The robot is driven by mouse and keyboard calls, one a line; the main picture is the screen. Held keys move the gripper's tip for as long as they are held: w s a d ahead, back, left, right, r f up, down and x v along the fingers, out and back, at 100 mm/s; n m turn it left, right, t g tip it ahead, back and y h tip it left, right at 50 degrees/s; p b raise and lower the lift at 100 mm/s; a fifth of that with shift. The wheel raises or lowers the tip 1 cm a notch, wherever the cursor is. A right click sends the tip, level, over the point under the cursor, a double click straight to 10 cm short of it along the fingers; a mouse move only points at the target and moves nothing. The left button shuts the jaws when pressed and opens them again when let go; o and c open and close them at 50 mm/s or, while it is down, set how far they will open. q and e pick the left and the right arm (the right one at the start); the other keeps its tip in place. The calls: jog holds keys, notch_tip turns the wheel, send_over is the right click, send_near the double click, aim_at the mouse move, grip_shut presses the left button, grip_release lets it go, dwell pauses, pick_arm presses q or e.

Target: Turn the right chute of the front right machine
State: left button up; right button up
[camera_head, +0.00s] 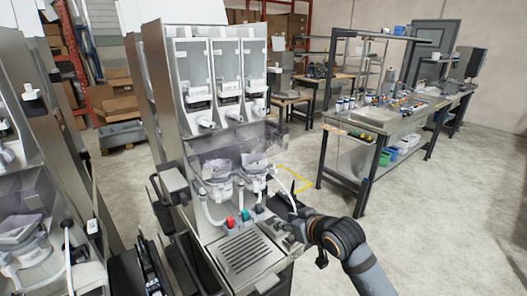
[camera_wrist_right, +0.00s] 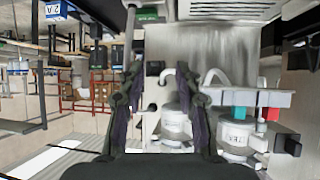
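The front right machine (camera_head: 190,150) is the tall steel dispenser in the middle of the head view. Its upper row has three hoppers with white chutes below; the right chute (camera_head: 258,107) is at the right end. Lower down, white mixing units (camera_head: 253,165) carry curved white hoses. My right gripper (camera_head: 288,229) is low at the machine's front right, beside the drip tray and well below the right chute. In the right wrist view its two fingers (camera_wrist_right: 157,72) stand apart with nothing gripped. I do not see my left gripper.
The slotted drip tray (camera_head: 243,256) is left of my right gripper, with red and green knobs (camera_head: 238,219) behind it. Another dispenser (camera_head: 30,150) stands at the left. A workbench (camera_head: 375,125) is at the back right. The floor right of the machine is clear.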

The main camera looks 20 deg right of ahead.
jog(key=w+r+t+y, duration=0.2)
jog(key=w+r+t, duration=0.15)
jog(key=r, duration=1.05)
jog(key=n+t+y, duration=0.2)
send_near(264, 111)
jog(key=p+x, duration=0.4)
jog(key=x, duration=0.5)
jog(key=shift+w+a+r, duration=0.1)
jog(key=shift+w, duration=0.2)
jog(key=shift+w+a, duration=0.2)
jog(key=shift+w, duration=0.3)
pick_arm(q)
jog(key=r, duration=0.2)
jog(key=w+r, duration=0.1)
jog(key=r, duration=0.1)
jog(key=shift+a+r, duration=0.2)
pick_arm(e)
grip_shut()
